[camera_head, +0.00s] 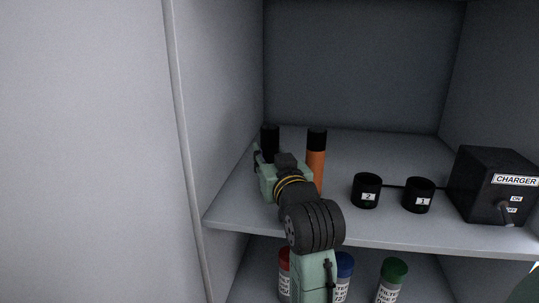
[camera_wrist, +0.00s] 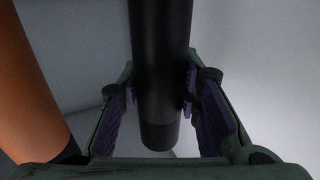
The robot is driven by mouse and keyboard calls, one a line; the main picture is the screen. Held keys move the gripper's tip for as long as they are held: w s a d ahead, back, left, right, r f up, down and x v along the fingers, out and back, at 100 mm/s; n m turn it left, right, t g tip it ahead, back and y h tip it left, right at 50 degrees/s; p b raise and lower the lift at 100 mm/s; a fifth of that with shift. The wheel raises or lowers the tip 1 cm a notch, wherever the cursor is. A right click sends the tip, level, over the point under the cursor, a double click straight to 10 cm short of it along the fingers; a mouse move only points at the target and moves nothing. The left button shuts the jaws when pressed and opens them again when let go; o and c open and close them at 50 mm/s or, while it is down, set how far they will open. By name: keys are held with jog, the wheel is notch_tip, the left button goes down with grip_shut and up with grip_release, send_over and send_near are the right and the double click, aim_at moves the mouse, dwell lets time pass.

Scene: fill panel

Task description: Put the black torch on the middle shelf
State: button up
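The black torch (camera_head: 269,136) stands upright toward the left wall on the shelf in view, which has another level beneath it. Its lower part is hidden behind my gripper (camera_head: 264,170) in the head view. In the wrist view the black torch (camera_wrist: 162,75) runs between the two finger pads of my gripper (camera_wrist: 160,95). The pads appear to touch it on both sides, so my gripper looks shut on it. The shelf (camera_head: 340,222) is grey. Whether the torch's base touches it is hidden.
An orange torch with a black top (camera_head: 316,162) stands just right of my gripper. Two black cups marked 2 (camera_head: 366,191) and 1 (camera_head: 418,196) and a black charger box (camera_head: 488,185) stand farther right. Several filter bottles (camera_head: 392,281) stand on the level below. The shelf's back is clear.

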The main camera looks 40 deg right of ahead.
jog(key=o, duration=0.5)
jog(key=shift+c, duration=0.2)
jog(key=shift+r, duration=0.3)
jog(key=b+v, duration=0.2)
jog(key=v, duration=1)
jog(key=shift+f, duration=0.15)
